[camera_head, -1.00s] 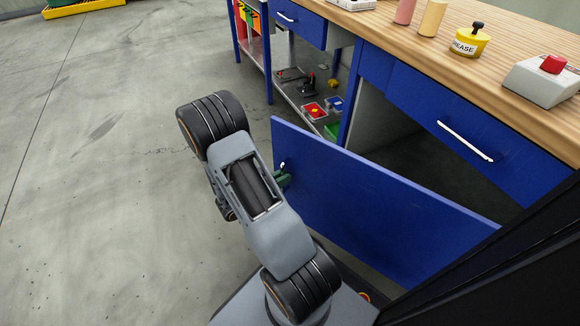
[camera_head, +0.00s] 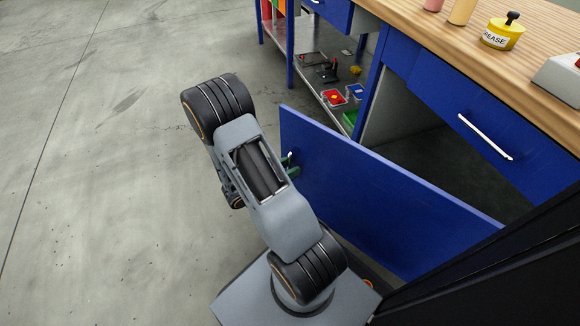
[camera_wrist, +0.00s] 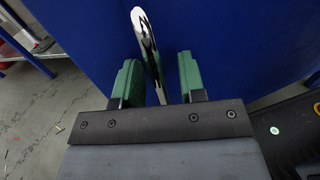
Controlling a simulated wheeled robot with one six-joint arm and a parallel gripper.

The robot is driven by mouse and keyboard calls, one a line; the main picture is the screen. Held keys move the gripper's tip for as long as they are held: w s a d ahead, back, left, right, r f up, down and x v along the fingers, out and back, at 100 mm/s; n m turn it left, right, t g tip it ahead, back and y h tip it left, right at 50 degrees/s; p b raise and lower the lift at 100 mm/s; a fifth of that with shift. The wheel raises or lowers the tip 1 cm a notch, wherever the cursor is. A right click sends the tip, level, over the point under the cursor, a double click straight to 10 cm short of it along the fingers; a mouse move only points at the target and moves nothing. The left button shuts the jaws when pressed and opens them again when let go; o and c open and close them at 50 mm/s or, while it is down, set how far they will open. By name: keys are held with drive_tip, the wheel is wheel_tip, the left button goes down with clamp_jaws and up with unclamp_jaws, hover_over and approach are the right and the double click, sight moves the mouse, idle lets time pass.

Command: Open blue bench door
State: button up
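The blue bench door (camera_head: 375,195) stands swung well open from the bench, and the dark cabinet inside (camera_head: 435,165) shows behind it. Its shiny metal handle (camera_wrist: 147,45) rises between the two green fingers of my gripper (camera_wrist: 155,85) in the wrist view. A gap shows on each side of the handle there, so the fingers are apart around it. In the head view my gripper (camera_head: 292,170) is at the door's outer face near its free edge, mostly hidden by my arm.
A blue drawer with a white handle (camera_head: 485,137) is above the cabinet opening. The wooden benchtop (camera_head: 440,35) carries a yellow grease pot (camera_head: 502,34). A lower shelf (camera_head: 335,105) holds small trays and tools. The concrete floor to the left is clear.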

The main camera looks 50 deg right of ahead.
drive_tip(key=p+v, duration=0.3)
drive_tip(key=v, duration=1.1)
drive_tip(key=shift+d, duration=0.1)
